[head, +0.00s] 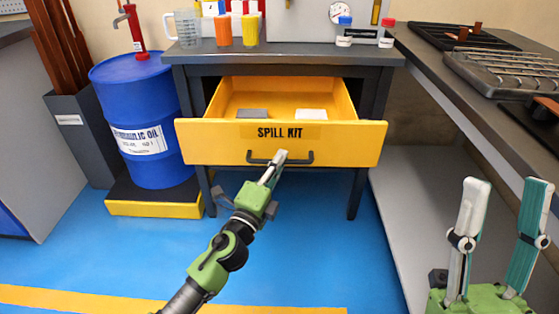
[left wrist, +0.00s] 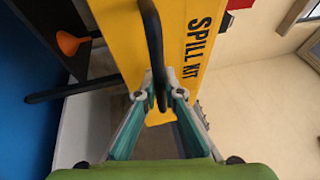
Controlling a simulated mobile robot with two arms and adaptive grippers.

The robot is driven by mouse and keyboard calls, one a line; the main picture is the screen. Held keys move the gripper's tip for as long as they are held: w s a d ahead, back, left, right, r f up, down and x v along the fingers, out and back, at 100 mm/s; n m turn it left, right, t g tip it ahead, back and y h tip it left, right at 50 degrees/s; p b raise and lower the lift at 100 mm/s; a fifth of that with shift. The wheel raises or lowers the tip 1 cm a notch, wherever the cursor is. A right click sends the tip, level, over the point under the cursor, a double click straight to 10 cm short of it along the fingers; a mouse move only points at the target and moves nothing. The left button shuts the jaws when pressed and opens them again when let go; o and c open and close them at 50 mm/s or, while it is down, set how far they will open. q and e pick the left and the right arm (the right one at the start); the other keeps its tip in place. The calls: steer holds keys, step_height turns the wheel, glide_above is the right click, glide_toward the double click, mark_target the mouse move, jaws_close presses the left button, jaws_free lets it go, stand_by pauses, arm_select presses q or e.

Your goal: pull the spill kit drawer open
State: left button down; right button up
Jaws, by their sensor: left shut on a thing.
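The yellow spill kit drawer (head: 347,143) is pulled out from under the grey bench, with its inside showing. A dark grey block (head: 252,114) and a white block (head: 311,115) lie in it. Its black bar handle (head: 302,160) is on the front, below the words SPILL KIT. My left gripper (head: 277,160) is shut on the handle near its middle. In the left wrist view the handle (left wrist: 152,40) passes between the fingertips (left wrist: 162,92). My right gripper (head: 503,190) is open and empty at the lower right, apart from the drawer.
A blue hydraulic oil drum (head: 140,90) stands on a low black and yellow platform left of the drawer. A long grey workbench (head: 470,105) with a shelf below runs along the right. Blue floor in front of the drawer is clear.

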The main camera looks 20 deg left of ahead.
arm_select(q)
steer(key=c, duration=2.1)
jaws_free()
steer(key=shift+c, duration=0.2)
steer(key=shift+s, duration=0.1)
steer(key=v, duration=1.1)
steer(key=shift+s+f, duration=0.2)
steer(key=shift+s, duration=0.15)
